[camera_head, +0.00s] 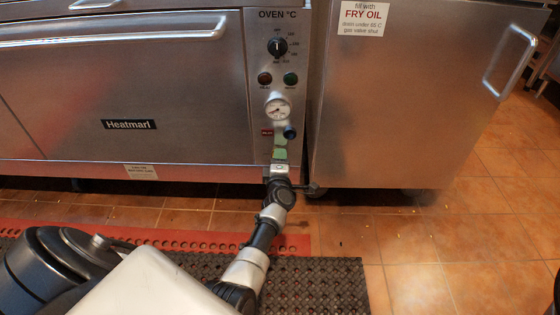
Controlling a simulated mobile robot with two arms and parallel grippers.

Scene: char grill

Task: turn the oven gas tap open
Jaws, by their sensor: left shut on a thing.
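The oven's steel control panel (259,100) is in the middle of the head view. My right gripper is not in view.
The oven door (110,85) with its long handle is on the left. A steel fryer cabinet (400,110) stands close on the right. A red mat (190,238) and a dark rubber mat (325,280) lie on the tiled floor (430,255), which is open at the right.

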